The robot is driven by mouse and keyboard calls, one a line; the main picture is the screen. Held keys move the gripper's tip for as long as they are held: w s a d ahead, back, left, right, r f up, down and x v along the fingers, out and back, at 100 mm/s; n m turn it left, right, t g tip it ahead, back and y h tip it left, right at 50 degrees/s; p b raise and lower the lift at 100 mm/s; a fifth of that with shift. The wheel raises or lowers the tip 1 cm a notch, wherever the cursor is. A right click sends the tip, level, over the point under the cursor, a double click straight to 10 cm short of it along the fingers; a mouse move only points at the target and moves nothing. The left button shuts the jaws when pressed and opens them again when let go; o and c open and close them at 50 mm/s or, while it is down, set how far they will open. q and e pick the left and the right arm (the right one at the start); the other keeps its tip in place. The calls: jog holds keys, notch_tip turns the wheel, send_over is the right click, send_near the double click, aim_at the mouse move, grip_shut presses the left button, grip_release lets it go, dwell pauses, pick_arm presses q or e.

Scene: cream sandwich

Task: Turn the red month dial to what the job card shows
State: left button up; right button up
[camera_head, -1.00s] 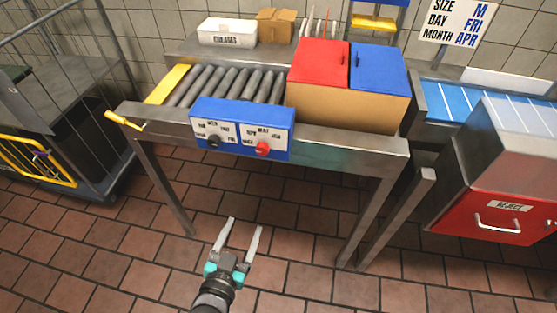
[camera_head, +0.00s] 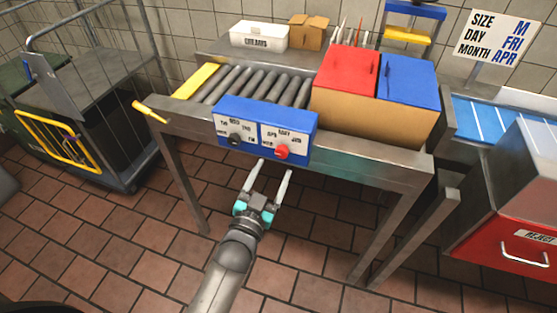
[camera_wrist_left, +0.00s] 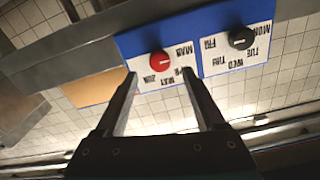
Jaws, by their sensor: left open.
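The red month dial (camera_head: 282,152) is on the right half of a blue control box (camera_head: 300,120) on the front of the conveyor table. It also shows in the left wrist view (camera_wrist_left: 159,61), upside down, with month labels around it. The black day dial (camera_head: 235,139) is to its left. The job card (camera_head: 495,37) at the upper right reads SIZE M, DAY FRI, MONTH APR. My left gripper (camera_head: 272,168) is open and empty, its fingertips just below and in front of the box, apart from the red dial. My right gripper is not in view.
A steel table (camera_head: 375,163) carries rollers, a box with red and blue lids (camera_head: 370,115), a white bin (camera_head: 258,36) and a cardboard box (camera_head: 305,33). A yellow lever (camera_head: 150,111) sticks out at the left corner. A cage trolley (camera_head: 100,90) stands left, a red reject bin (camera_head: 500,245) right.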

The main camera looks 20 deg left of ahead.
aim_at(281, 155)
pick_arm(q)
jog(key=shift+w+d+b, duration=0.1)
jog(key=shift+w+b, duration=0.3)
jog(key=shift+w, duration=2.15)
grip_shut()
